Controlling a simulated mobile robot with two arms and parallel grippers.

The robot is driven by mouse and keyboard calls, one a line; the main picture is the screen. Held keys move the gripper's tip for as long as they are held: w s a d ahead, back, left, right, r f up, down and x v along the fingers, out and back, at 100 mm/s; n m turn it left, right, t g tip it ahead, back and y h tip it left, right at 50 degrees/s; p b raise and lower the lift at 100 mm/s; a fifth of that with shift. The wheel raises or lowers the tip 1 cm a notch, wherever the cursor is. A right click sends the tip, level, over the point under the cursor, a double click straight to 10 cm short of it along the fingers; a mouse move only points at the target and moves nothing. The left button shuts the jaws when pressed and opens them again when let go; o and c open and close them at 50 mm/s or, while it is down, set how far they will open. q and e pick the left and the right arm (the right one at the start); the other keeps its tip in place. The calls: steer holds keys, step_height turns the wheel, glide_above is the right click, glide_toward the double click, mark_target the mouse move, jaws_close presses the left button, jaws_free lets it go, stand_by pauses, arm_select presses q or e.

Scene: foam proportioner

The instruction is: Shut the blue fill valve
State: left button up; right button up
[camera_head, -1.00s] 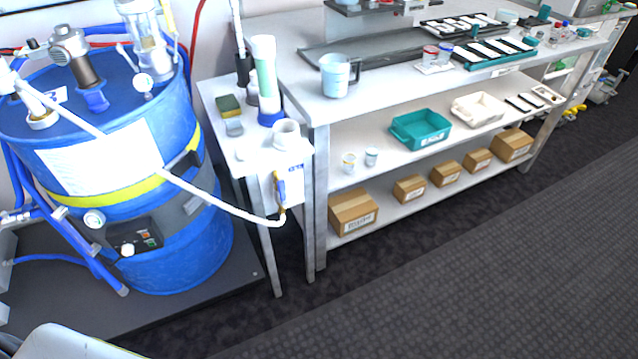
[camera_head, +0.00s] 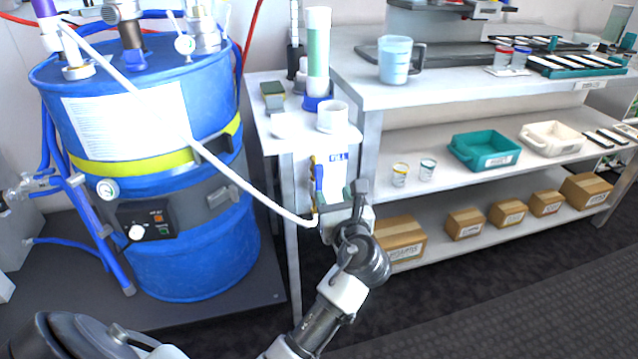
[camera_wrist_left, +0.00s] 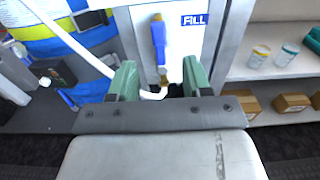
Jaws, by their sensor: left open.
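The blue fill valve handle (camera_head: 319,178) sits on the front of the small white side table, beside a label reading FILL (camera_head: 338,157). In the left wrist view the blue handle (camera_wrist_left: 159,38) hangs roughly upright on a brass fitting, with the white hose end below it. My left gripper (camera_head: 340,205) is in front of the table, just right of and below the valve. In the left wrist view its green-padded fingers (camera_wrist_left: 162,84) are apart, with the valve ahead between them and the handle beyond the tips. I see no contact. My right gripper is not in view.
A large blue drum (camera_head: 190,255) stands to the left. A white hose (camera_head: 215,165) runs from its top down to the valve. A steel bench (camera_head: 440,90) with shelves and cardboard boxes (camera_head: 466,223) is to the right. Dark floor lies in front.

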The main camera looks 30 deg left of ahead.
mark_target(320, 171)
arm_select(q)
steer(key=b+x, duration=0.1)
steer(key=x, duration=0.4)
steer(key=shift+a+r, duration=0.1)
steer(key=shift+r, duration=0.05)
steer(key=b+x, duration=0.1)
steer(key=x, duration=0.3)
steer(key=shift+x, duration=0.8)
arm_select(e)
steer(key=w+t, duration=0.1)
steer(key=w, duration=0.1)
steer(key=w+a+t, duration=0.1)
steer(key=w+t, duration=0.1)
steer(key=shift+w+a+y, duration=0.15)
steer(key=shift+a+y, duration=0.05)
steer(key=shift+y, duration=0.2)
arm_select(q)
steer(key=shift+c, duration=0.2)
jaws_close()
